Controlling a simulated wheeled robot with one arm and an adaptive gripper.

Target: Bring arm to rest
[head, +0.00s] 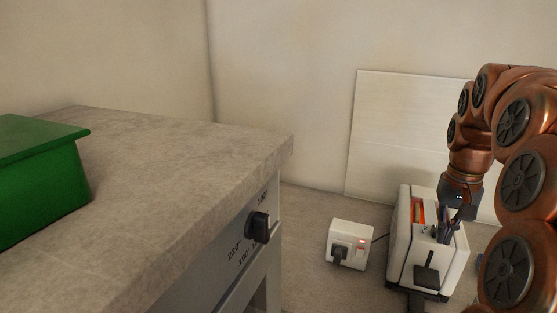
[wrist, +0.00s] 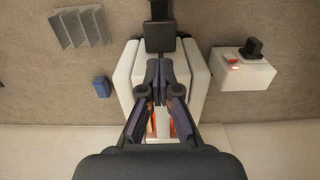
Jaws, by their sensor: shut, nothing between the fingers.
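My arm (head: 522,180) is on the right in the head view, bent over with the wrist hanging down. My gripper (head: 445,232) points down at the white toaster (head: 405,245), overlapping its top in the picture. Whether it touches the toaster cannot be told. In the wrist view my gripper (wrist: 158,98) has its dark fingers in front of the toaster (wrist: 125,75), with nothing seen held. An orange glow shows in the toaster's slot.
A white socket box (head: 349,243) with a red-lit switch stands left of the toaster. A stone-topped counter (head: 190,150) with a knob (head: 259,227) and a green bin (head: 40,185) fills the left. A grey rack (wrist: 82,27) and blue block (wrist: 102,86) show in the wrist view.

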